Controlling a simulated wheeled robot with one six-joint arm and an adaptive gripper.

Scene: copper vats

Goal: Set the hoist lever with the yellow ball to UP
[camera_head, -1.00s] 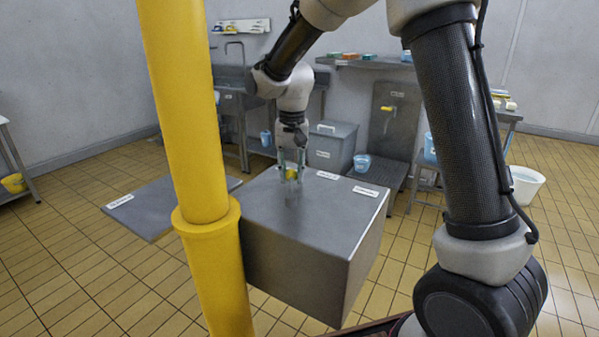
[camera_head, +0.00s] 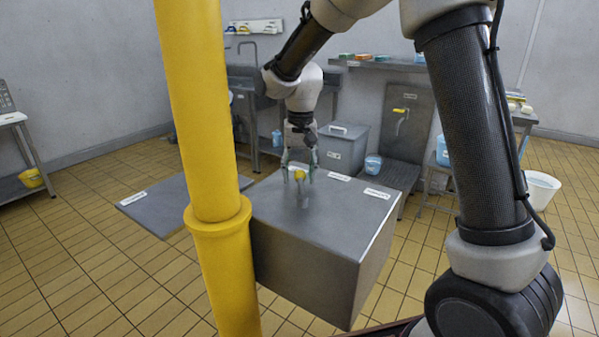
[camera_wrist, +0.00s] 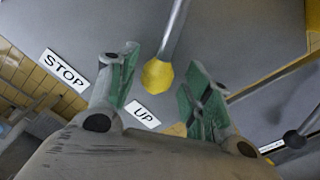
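The hoist lever's yellow ball (camera_head: 299,175) stands above the top of a grey metal box (camera_head: 330,225). In the wrist view the yellow ball (camera_wrist: 158,75) sits at the end of a grey rod (camera_wrist: 177,28), close to the white UP label (camera_wrist: 142,114). A STOP label (camera_wrist: 64,70) lies further left. My gripper (camera_head: 299,172) points down over the box. In the wrist view my gripper (camera_wrist: 158,92) is open, its green-padded fingers apart on either side of the ball, with visible gaps. The lever's foot is unclear.
A second, dark-knobbed lever (camera_wrist: 290,138) shows at the wrist view's right edge. A yellow post (camera_head: 205,140) stands close to the box's left side. White labels (camera_head: 377,193) lie on the box top. A grey plate (camera_head: 165,215) lies left of the post.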

